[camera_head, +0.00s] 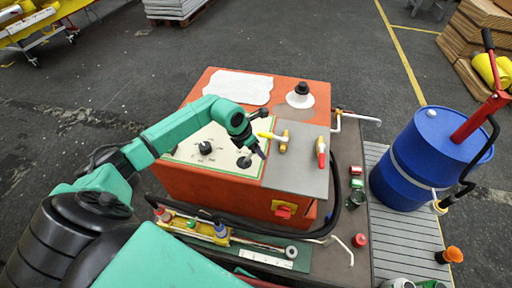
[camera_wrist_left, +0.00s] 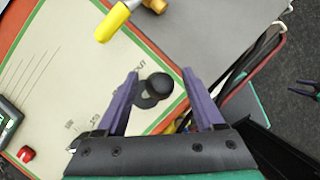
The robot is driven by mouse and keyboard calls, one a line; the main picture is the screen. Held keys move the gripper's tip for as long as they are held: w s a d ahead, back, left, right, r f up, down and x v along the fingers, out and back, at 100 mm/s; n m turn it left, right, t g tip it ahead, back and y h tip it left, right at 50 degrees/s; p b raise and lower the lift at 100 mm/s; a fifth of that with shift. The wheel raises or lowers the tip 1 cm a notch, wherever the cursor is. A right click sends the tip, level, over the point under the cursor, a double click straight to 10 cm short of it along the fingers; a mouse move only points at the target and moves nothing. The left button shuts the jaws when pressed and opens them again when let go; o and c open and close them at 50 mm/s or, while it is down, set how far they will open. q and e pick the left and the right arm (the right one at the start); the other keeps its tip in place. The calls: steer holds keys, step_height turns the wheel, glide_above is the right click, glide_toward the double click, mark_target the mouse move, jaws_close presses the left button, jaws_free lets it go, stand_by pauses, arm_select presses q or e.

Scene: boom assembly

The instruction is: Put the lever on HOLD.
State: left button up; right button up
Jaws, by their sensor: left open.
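A black ball-topped lever (camera_wrist_left: 159,86) rises from the cream panel (camera_wrist_left: 60,62) in the left wrist view. The word OUT is printed beside it, and smaller labels further along the panel are too blurred to read surely. My left gripper (camera_wrist_left: 160,73) is open, its purple fingers on either side of the black ball in this view. I cannot tell whether either finger touches it. In the head view my left gripper (camera_head: 260,153) is over the panel's right edge, close to a black knob (camera_head: 244,162). My right gripper is not in view.
The yellow handle (camera_wrist_left: 112,22) is near my fingers in the wrist view. A blue drum (camera_head: 415,165) stands at right.

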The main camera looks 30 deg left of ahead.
arm_select(q)
jaws_close()
steer(key=shift+r, duration=0.1)
stand_by(1.2)
